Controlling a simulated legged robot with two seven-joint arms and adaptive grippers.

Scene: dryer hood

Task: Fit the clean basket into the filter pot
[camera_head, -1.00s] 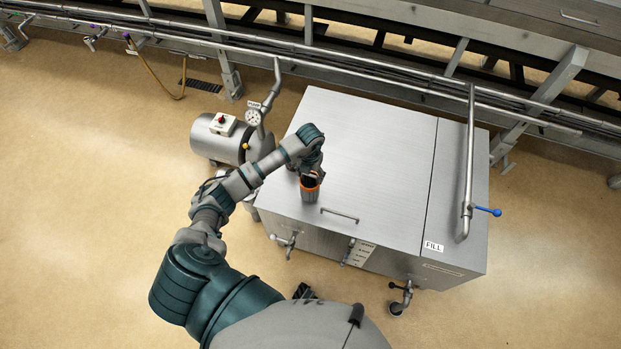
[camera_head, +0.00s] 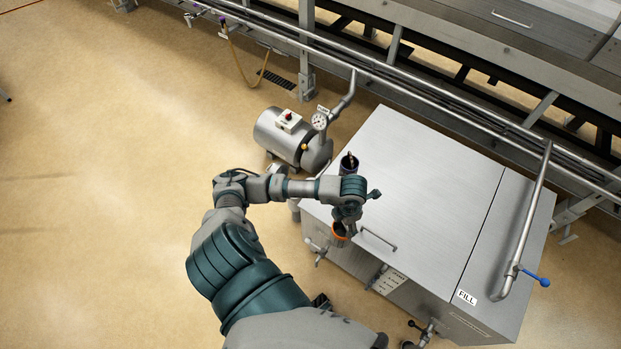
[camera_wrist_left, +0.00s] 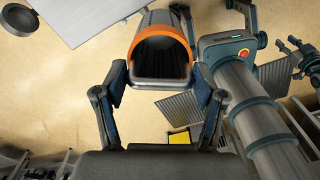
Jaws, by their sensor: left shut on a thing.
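The basket (camera_head: 339,238) is a dark cylinder with an orange rim. In the head view it hangs below my left gripper (camera_head: 345,217) at the front left edge of the steel tank, partly hidden by the gripper. In the left wrist view the basket (camera_wrist_left: 160,62) shows its open, dark mouth between the blue-padded fingers of my left gripper (camera_wrist_left: 160,90), which is shut on it. A dark upright pot (camera_head: 349,166), which looks like the filter pot, stands behind my left wrist; its lower part is hidden.
The steel tank (camera_head: 430,190) has a broad clear top with a low handle (camera_head: 377,240). A pump with a gauge (camera_head: 319,121) stands to its left. A pipe with a blue lever (camera_head: 535,277) rises at the right. Open floor lies at the left.

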